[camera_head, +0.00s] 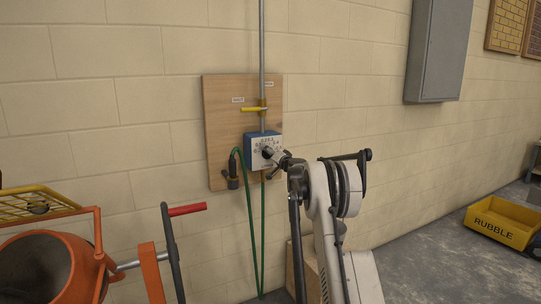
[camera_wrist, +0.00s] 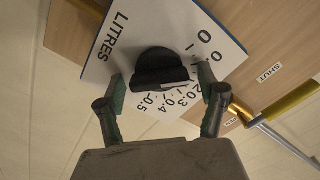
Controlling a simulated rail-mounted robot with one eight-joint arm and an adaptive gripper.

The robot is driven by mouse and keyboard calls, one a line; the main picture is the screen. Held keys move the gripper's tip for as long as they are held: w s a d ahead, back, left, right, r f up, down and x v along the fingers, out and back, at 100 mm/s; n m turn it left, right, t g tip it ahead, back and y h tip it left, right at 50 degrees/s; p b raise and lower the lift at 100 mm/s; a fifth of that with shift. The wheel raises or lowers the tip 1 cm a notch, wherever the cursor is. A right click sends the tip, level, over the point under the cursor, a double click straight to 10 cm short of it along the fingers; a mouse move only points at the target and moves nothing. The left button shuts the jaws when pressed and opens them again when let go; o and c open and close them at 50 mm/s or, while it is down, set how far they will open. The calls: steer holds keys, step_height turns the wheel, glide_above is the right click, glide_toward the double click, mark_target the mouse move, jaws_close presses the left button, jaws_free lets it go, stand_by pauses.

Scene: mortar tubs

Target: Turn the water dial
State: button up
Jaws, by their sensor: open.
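The water dial is a black knob (camera_wrist: 158,70) on a white plate (camera_wrist: 112,58) marked "LITRES" with numbers around the knob. In the head view the dial box (camera_head: 264,146) is blue with a white face, on a wooden board on the wall. My gripper (camera_wrist: 162,88) is open, with one finger on each side of the knob. I cannot tell whether the fingers touch it. In the head view my gripper (camera_head: 270,153) is at the dial face and hides part of it.
The wooden board (camera_head: 218,117) also carries a yellow lever (camera_head: 254,110) on a vertical pipe (camera_head: 262,45). A green hose (camera_head: 248,215) hangs below. An orange mixer (camera_head: 60,262) stands at lower left. A yellow "RUBBLE" tub (camera_head: 498,224) is on the floor at right.

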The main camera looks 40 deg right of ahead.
steer(key=v, duration=1.2)
steer(key=shift+r, duration=0.1)
steer(key=a+r+n+g+y, duration=0.1)
steer(key=a+r+n+y, duration=0.15)
steer(key=a, duration=0.65)
steer(key=a+r+n+g+y, duration=0.15)
steer(key=a+r, duration=0.25)
steer(key=a, duration=0.6)
steer(key=s+a+r+n+g+y, duration=0.1)
steer(key=s+a+n, duration=0.1)
steer(key=s+a, duration=0.6)
steer(key=s+a+r+n+g+y, duration=0.1)
steer(key=s+a, duration=0.2)
steer(key=a, duration=1)
steer(key=s+a+f+n+g, duration=0.35)
steer(key=s+a, duration=0.85)
steer(key=s, duration=0.4)
steer(key=s+a+f+g+h, duration=0.1)
steer(key=s+f, duration=0.4)
steer(key=s, duration=0.4)
steer(key=s+a+f+n+g+h, duration=0.1)
steer(key=s+f, duration=0.4)
steer(key=s, duration=0.5)
steer(key=shift+a+f+g, duration=0.3)
steer(key=shift+a, duration=0.5)
